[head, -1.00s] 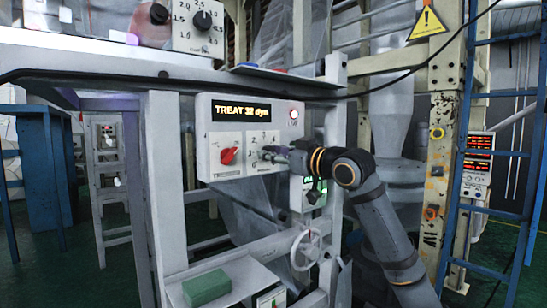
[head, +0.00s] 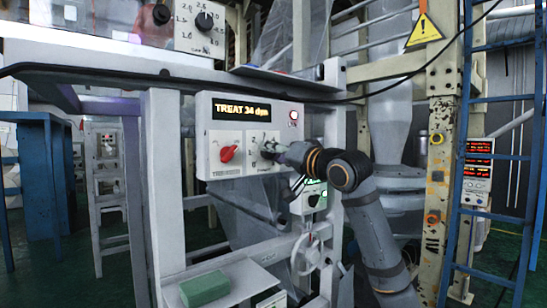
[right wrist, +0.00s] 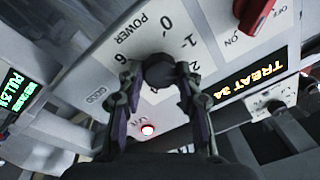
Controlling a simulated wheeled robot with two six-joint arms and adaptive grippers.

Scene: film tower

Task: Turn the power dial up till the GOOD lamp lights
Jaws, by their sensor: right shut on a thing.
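The power dial (right wrist: 160,70), a dark round knob on the white panel (head: 213,164), has numbers around it and the word POWER beside it. My right gripper (right wrist: 158,68) is shut on the dial, one finger on each side; in the head view it (head: 275,152) partly hides the dial. The display (head: 241,110) reads TREAT 34 in yellow. A red lamp (right wrist: 148,129) is lit; it also shows in the head view (head: 293,115). The GOOD label (right wrist: 97,98) shows beside my finger; I cannot make out its lamp. My left gripper is out of view.
A red switch (head: 228,153) sits left of the dial on the same panel. A second dial (head: 204,20) is higher up. A green block (head: 205,288) lies on a shelf below. A handwheel (head: 305,254) and a blue ladder (head: 464,150) stand nearby.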

